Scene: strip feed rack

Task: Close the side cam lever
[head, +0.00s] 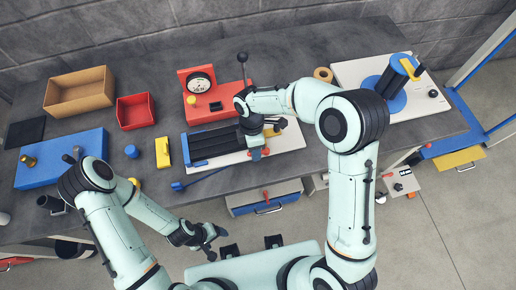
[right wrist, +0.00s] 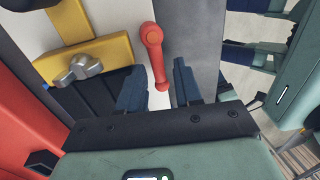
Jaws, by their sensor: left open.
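The red side cam lever (right wrist: 153,50) shows in the right wrist view beside a yellow block (right wrist: 85,60) with a metal knob on a white plate (right wrist: 110,17). Its lower end lies between the two fingers of my right gripper (right wrist: 160,92), which stand apart with gaps on both sides. In the head view my right gripper (head: 257,150) is over the front edge of the white plate of the strip feed rack, and the arm hides part of it. A small red part shows beside it. My left gripper (head: 212,243) is open and empty in front of the table.
Left of the rack stand a yellow block (head: 162,153), a red bin (head: 135,111), a cardboard box (head: 79,92) and a blue tray (head: 38,172). A red gauge stand (head: 214,101) is behind the rack. A blue reel (head: 391,92) is at the right. A drawer (head: 265,197) is below the table edge.

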